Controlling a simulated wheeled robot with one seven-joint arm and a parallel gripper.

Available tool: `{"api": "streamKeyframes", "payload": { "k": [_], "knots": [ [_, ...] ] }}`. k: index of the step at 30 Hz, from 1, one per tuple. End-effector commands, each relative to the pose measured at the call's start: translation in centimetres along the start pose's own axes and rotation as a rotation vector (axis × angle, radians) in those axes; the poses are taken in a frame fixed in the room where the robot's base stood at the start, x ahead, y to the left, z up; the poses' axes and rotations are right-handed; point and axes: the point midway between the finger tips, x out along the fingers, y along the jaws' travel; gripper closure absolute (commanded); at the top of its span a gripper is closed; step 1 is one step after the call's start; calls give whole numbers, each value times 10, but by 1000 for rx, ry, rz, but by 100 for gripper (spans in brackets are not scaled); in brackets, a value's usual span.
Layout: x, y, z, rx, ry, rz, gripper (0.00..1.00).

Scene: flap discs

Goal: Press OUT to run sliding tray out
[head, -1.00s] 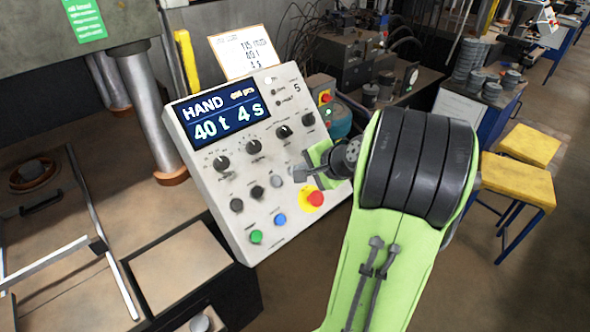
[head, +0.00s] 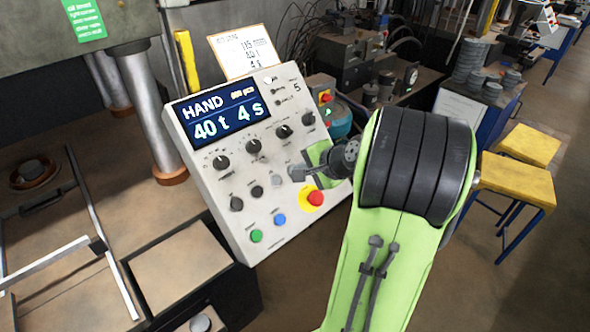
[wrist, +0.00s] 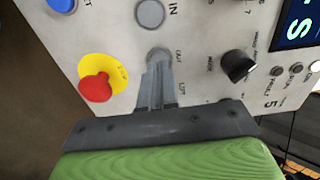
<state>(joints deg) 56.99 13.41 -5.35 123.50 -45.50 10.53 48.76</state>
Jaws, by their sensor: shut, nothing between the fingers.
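The pale control panel (head: 216,198) stands tilted in the middle of the head view, its screen reading HAND, 40 t, 4 s. My gripper (head: 298,173) is shut and empty, its fingertips at the panel's right part. In the wrist view the gripper (wrist: 158,62) points at a round grey button (wrist: 158,54) with the label OUT beside it. The tips overlap this button and partly hide it; I cannot tell whether they touch or press it. The grey IN button (wrist: 150,13) is just beyond it. A flat plate with a dark handle (head: 41,203) lies at left; whether it is the sliding tray is unclear.
A red emergency button on yellow (wrist: 97,87) sits close to the fingers. A black knob (wrist: 238,66) is on their other side. Green (head: 257,236) and blue (head: 280,220) buttons are lower on the panel. Yellow stools (head: 516,180) stand at right.

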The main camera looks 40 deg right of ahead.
Motion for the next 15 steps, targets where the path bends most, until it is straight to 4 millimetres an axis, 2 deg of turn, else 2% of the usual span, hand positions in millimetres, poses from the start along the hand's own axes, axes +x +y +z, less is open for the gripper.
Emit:
{"api": "streamKeyframes", "payload": {
  "k": [15],
  "knots": [
    [10,0,0,0,0,1,100]
  ]
}}
